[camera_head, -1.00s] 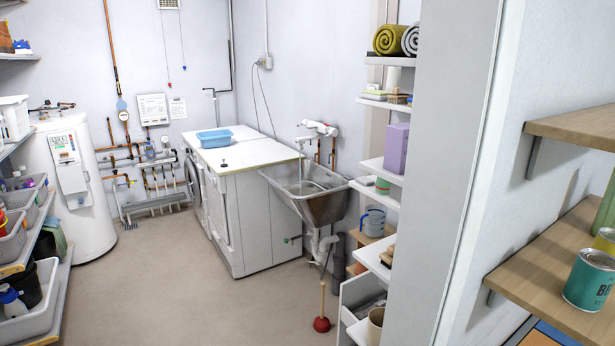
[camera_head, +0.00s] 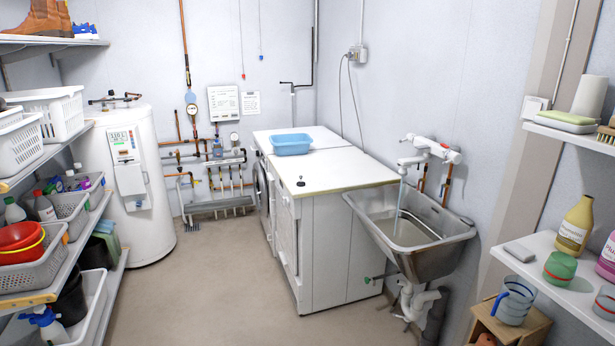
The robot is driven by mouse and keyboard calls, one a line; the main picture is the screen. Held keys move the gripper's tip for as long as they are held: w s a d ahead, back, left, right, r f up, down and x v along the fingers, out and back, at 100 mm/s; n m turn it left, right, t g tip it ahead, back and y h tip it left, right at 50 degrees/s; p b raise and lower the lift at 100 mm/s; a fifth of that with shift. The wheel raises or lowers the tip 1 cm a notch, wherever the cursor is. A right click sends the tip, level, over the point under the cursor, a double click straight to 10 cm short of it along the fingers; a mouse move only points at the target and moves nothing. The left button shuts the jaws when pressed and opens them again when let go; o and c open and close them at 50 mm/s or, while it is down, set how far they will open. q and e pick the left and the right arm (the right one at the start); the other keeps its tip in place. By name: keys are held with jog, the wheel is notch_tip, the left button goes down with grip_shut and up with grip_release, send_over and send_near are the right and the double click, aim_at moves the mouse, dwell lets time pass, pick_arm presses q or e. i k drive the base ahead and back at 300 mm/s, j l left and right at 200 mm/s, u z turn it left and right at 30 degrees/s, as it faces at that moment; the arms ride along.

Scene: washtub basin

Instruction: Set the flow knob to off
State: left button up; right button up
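The metal washtub basin (camera_head: 415,229) hangs on the right wall beside the white counter. A white tap fixture (camera_head: 428,149) is mounted on the wall above it. A thin stream of water (camera_head: 398,208) runs from its spout into the basin. The fixture has white rounded ends, one at its left top and one at its right; I cannot tell which is the flow knob or how it is set. Neither of my grippers is in view.
A white counter (camera_head: 345,174) with a blue tub (camera_head: 292,144) stands left of the basin. Shelves line the left side, and a shelf (camera_head: 562,272) with bottles is at the right. The floor (camera_head: 235,290) ahead is clear.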

aim_at(409, 136)
jog(key=i+z, duration=0.1)
jog(key=i, duration=0.75)
jog(key=i+j+z, duration=0.1)
jog(key=i, duration=0.8)
jog(key=j, duration=0.1)
